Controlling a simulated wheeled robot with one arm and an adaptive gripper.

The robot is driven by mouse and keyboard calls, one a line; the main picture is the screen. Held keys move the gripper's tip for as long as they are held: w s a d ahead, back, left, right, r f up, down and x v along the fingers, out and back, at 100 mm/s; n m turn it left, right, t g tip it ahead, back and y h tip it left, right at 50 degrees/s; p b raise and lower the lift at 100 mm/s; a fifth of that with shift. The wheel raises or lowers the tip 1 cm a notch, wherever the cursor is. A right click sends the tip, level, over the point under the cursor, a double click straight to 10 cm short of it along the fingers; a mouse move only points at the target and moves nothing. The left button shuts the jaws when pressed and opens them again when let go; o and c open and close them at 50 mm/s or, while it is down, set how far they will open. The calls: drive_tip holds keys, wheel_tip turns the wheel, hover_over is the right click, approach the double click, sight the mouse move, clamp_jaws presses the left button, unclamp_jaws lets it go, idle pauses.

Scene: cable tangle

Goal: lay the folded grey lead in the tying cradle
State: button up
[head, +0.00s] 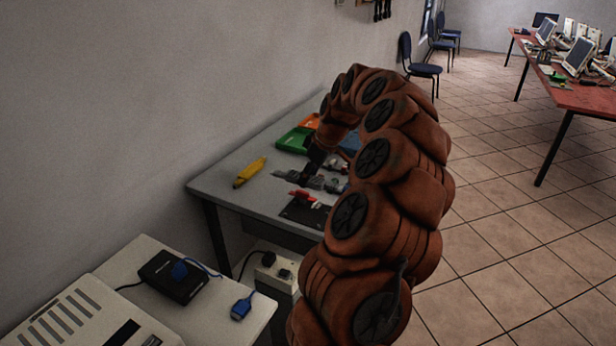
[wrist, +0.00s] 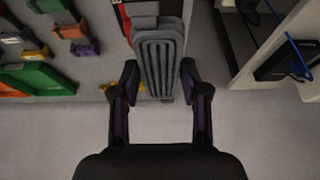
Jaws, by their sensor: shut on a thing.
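The folded grey lead (wrist: 160,62) is a flat bundle of parallel grey loops, with a darker band across its upper end in the wrist view. My gripper (wrist: 160,76) has one finger on each side of it and is shut on it. In the head view my gripper (head: 314,166) is over the grey table, with the grey lead (head: 292,175) under it. A dark plate (head: 303,213) with a red part (head: 303,195) lies just in front of the lead, probably the tying cradle. The lead hides part of it in the wrist view. I cannot tell whether they touch.
A yellow object (head: 250,172) lies at the left of the grey table (head: 222,183). Green (head: 294,140) and orange (head: 310,121) trays stand at the back, close to the wall. A lower side table holds a black box (head: 172,276) and blue-ended cable (head: 241,308).

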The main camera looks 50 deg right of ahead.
sight(305, 215)
drive_tip(key=shift+f+b, duration=0.4)
drive_tip(key=shift+f, duration=4.95)
drive_tip(key=shift+s+b, duration=0.1)
drive_tip(key=shift+b, duration=0.35)
drive_tip(key=shift+f+b, duration=0.45)
drive_tip(key=shift+b, duration=0.15)
drive_tip(key=o, duration=1.3)
drive_tip(key=shift+c, duration=0.2)
